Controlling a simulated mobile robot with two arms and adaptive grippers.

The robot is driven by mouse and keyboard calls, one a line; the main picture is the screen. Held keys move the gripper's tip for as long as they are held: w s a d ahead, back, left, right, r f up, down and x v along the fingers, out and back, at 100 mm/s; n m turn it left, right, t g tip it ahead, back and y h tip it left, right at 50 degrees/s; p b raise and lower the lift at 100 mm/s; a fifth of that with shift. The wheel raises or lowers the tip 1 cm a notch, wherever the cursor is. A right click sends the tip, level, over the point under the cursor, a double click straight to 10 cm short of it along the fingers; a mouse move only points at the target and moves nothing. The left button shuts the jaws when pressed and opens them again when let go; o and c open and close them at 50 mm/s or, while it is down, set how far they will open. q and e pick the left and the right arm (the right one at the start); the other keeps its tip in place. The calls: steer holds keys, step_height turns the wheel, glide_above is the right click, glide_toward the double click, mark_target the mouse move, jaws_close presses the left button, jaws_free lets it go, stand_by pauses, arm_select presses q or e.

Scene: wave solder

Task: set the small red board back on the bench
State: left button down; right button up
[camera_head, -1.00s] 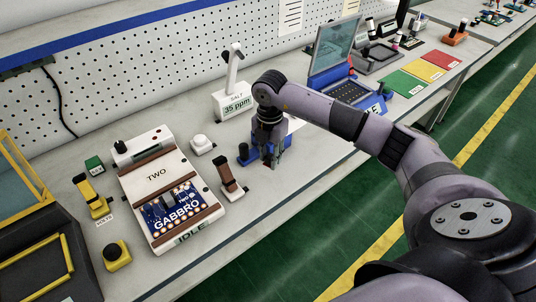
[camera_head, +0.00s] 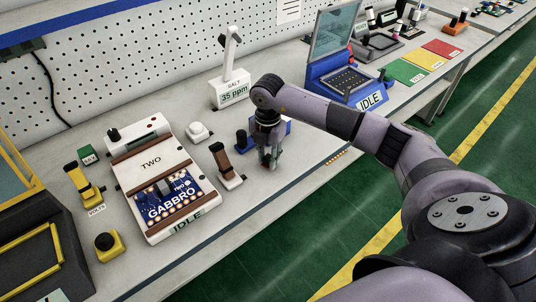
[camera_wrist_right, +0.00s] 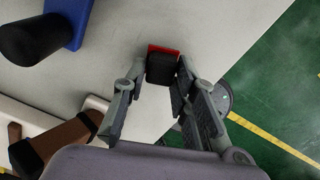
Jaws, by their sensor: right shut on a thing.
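The small red board (camera_wrist_right: 163,48) shows in the right wrist view as a red edge behind a black block, between my right fingertips. My right gripper (camera_wrist_right: 160,74) is shut on it. In the head view my right gripper (camera_head: 269,160) points down over the bench (camera_head: 310,152), just in front of a blue fixture and right of a brown-and-white switch. The board is mostly hidden by the fingers there. The fingertips are low over the bench top; I cannot tell whether the board touches it. My left gripper is not in view.
The blue fixture (camera_head: 242,140) with a black knob stands close behind the gripper. Bare bench lies right of the gripper, up to the front edge. A blue IDLE machine (camera_head: 345,86) stands farther right.

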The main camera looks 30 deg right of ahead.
mark_target(268, 158)
steer(key=shift+f+b, duration=0.35)
steer(key=shift+f, duration=0.2)
stand_by(0.4)
steer(key=o, duration=1.1)
step_height(268, 158, up, 12)
steer(key=shift+r, duration=0.1)
